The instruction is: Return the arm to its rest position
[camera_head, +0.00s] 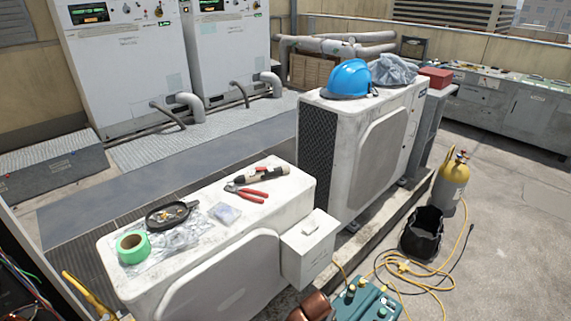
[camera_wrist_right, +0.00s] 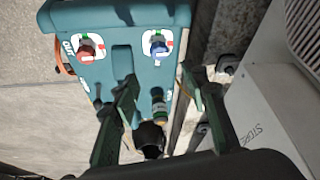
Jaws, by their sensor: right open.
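My right gripper (camera_wrist_right: 159,76) shows in the right wrist view with its two dark fingers spread apart and nothing held between them. Beyond the fingers is a teal machine (camera_wrist_right: 122,62) with a red knob (camera_wrist_right: 87,47) and a blue knob (camera_wrist_right: 158,45) on its top. A small green and yellow fitting and a black round part show between the fingers, seemingly on or near that machine. I cannot tell the gap between the fingers and the machine. In the head view the teal machine (camera_head: 365,303) stands at the bottom edge. Neither gripper shows in the head view.
A near condenser (camera_head: 225,280) carries green tape (camera_head: 132,247), red pliers (camera_head: 246,192) and other tools. A second condenser (camera_head: 380,150) holds a blue helmet (camera_head: 349,79). A yellow cylinder (camera_head: 452,182), black bucket (camera_head: 424,233) and yellow hose (camera_head: 432,284) are at right. Open floor lies further right.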

